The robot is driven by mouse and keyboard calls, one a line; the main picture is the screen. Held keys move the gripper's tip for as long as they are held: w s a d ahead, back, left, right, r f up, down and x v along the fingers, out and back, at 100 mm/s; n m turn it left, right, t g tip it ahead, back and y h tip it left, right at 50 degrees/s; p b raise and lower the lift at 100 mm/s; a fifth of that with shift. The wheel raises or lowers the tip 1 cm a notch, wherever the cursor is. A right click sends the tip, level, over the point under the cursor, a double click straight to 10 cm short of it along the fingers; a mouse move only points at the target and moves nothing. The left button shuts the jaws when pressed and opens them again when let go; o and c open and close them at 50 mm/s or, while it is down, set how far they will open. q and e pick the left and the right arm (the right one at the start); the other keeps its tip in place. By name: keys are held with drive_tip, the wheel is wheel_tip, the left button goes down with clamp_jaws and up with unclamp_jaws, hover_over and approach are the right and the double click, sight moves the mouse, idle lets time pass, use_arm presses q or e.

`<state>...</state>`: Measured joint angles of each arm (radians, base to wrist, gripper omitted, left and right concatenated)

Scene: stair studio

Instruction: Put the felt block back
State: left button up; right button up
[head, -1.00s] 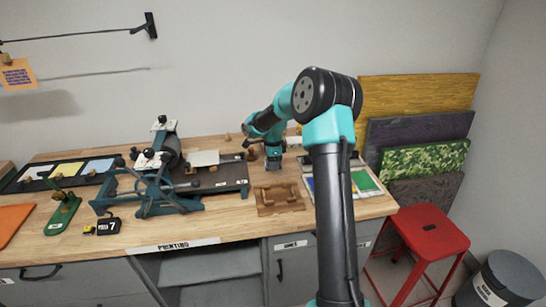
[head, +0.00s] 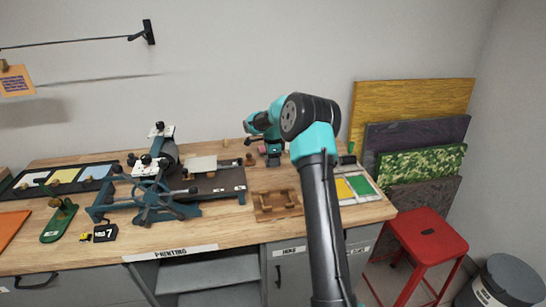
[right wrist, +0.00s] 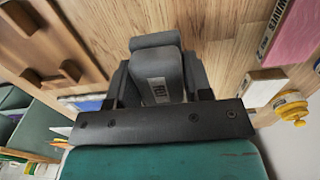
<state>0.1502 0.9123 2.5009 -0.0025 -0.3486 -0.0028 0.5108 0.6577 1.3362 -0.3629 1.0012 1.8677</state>
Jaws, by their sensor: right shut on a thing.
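My right gripper (head: 273,161) is over the back of the bench, behind a wooden holder with upright pieces (head: 277,205). In the right wrist view, the gripper (right wrist: 160,92) is shut on a grey block with a small white label (right wrist: 153,68), which I take to be the felt block. The block sits between the fingers with bare wood behind it. I cannot tell whether it touches the bench. In the head view the block cannot be made out. The wooden holder also shows at the left of the right wrist view (right wrist: 50,40). My left gripper is not in view.
A teal printing press (head: 155,190) stands to the left of the holder. A tray with coloured panels (head: 345,201) lies to its right. A pink labelled bar (right wrist: 297,30), a white block (right wrist: 264,88) and a yellow knob (right wrist: 291,108) are beside the gripper.

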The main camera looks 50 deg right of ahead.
drive_tip(key=shift+w+d+f, duration=0.2)
drive_tip(key=shift+w+d, duration=1.25)
drive_tip(key=shift+d, duration=0.25)
drive_tip(key=shift+w+d+f, duration=0.2)
drive_tip(key=shift+w+d, duration=1.25)
drive_tip(key=shift+d, duration=0.2)
drive_tip(key=shift+f, duration=0.1)
drive_tip(key=shift+f, duration=1.65)
drive_tip(key=o, duration=0.6)
drive_tip(key=shift+f, duration=0.15)
wheel_tip(320, 180, up, 12)
drive_tip(key=shift+r, duration=0.15)
